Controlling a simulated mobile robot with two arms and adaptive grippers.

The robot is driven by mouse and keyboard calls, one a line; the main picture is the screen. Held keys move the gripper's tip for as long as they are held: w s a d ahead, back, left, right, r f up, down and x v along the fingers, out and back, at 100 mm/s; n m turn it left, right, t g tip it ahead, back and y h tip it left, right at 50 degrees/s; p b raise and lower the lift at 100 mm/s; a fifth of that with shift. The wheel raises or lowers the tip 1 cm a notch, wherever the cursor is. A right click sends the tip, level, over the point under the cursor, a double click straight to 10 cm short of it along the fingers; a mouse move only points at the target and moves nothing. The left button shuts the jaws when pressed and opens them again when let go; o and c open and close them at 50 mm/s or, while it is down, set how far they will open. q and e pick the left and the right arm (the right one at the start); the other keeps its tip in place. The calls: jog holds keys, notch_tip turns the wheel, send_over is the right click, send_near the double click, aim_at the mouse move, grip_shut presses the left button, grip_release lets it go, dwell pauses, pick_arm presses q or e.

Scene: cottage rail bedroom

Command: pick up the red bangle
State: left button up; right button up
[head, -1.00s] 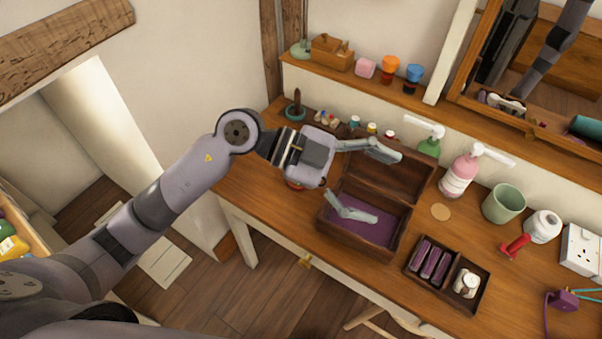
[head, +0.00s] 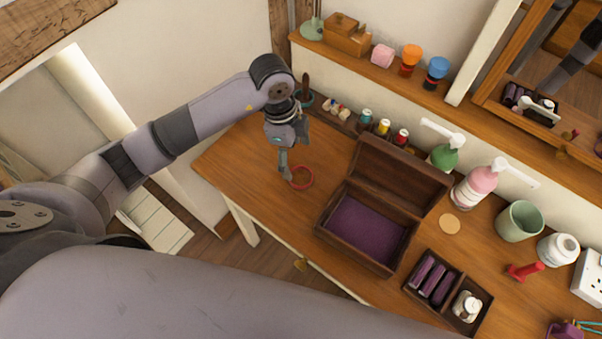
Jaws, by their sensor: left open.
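The red bangle (head: 301,185) lies flat on the left part of the wooden desk, to the left of the open box. My left gripper (head: 288,175) points down at the bangle's left side. Its jaws are open, and one finger shows at the ring's left rim. I cannot tell whether it touches the bangle, and the other finger is hard to make out. My right gripper is not in view.
An open wooden box (head: 327,220) with purple lining stands right of the bangle. A dark tray (head: 443,315) with purple rolls sits in front. Small bottles (head: 383,127) and pump dispensers (head: 475,187) line the back. The desk's left front is clear.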

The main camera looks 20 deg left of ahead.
aim_at(301, 179)
pick_arm(q)
jog(key=f, duration=0.3)
jog(key=shift+d+f, duration=0.25)
jog(key=shift+d, duration=0.05)
jog(key=f, duration=0.1)
jog(key=f+p, duration=0.1)
jog(key=f, duration=0.2)
jog(key=shift+w+d+f, duration=0.2)
jog(key=shift+w+d, duration=0.05)
jog(key=shift+d, duration=0.1)
jog(key=shift+f, duration=0.3)
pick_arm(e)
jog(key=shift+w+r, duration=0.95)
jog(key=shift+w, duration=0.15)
pick_arm(q)
jog(key=shift+c, duration=0.2)
jog(key=c, duration=1.1)
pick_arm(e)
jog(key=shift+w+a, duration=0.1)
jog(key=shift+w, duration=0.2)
